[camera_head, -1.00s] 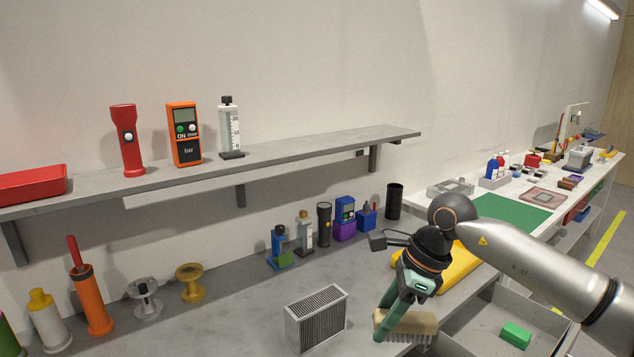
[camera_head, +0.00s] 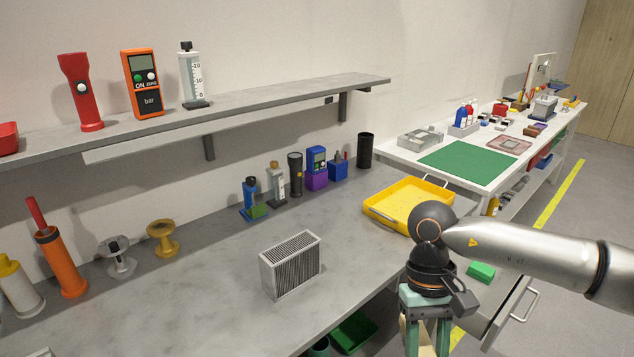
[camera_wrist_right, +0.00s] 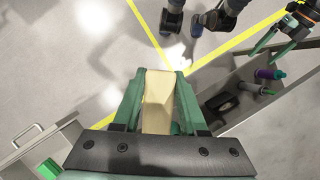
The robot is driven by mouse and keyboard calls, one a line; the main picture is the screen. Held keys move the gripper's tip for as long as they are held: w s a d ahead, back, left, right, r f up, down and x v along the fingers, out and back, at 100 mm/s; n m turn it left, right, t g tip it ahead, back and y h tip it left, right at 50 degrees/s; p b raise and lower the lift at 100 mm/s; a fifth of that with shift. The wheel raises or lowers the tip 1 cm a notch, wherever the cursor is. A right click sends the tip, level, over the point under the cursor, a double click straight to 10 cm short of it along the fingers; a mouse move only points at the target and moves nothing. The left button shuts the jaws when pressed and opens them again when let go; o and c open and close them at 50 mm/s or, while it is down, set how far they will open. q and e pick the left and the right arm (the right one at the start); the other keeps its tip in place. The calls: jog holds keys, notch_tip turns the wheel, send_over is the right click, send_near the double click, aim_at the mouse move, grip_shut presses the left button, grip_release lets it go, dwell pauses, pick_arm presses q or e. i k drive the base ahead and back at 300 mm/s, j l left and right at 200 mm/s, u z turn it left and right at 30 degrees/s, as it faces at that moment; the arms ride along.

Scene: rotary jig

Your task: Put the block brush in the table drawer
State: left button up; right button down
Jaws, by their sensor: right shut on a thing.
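My right gripper (camera_wrist_right: 158,88) is shut on the block brush (camera_wrist_right: 158,105), a pale beige block clamped between its green fingers. In the head view the same gripper (camera_head: 427,338) points down beside the table's front right part, and the brush is mostly hidden behind its fingers or below the frame. The table drawer (camera_head: 507,312) stands open to the right of the gripper, with a green block (camera_head: 481,271) inside. In the wrist view the drawer's handle (camera_wrist_right: 28,136) is at the left and the brush is held in the air. My left gripper (camera_wrist_right: 268,42) appears open and empty at the upper right.
A yellow tray (camera_head: 408,203) and a grey finned block (camera_head: 290,265) stand on the tabletop. A green bin (camera_head: 354,332) is below the table's front edge. In the wrist view, a compartment at the right holds a purple-and-green tool (camera_wrist_right: 268,74). Open floor shows beyond.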

aim_at(466, 283)
jog(key=i+l, duration=0.25)
jog(key=l, duration=0.15)
jog(key=i+l, duration=0.25)
jog(key=l, duration=0.2)
jog(key=i+l, duration=0.25)
jog(key=l, duration=0.15)
jog(key=i+l, duration=0.2)
jog(key=l, duration=0.25)
jog(key=z, duration=0.05)
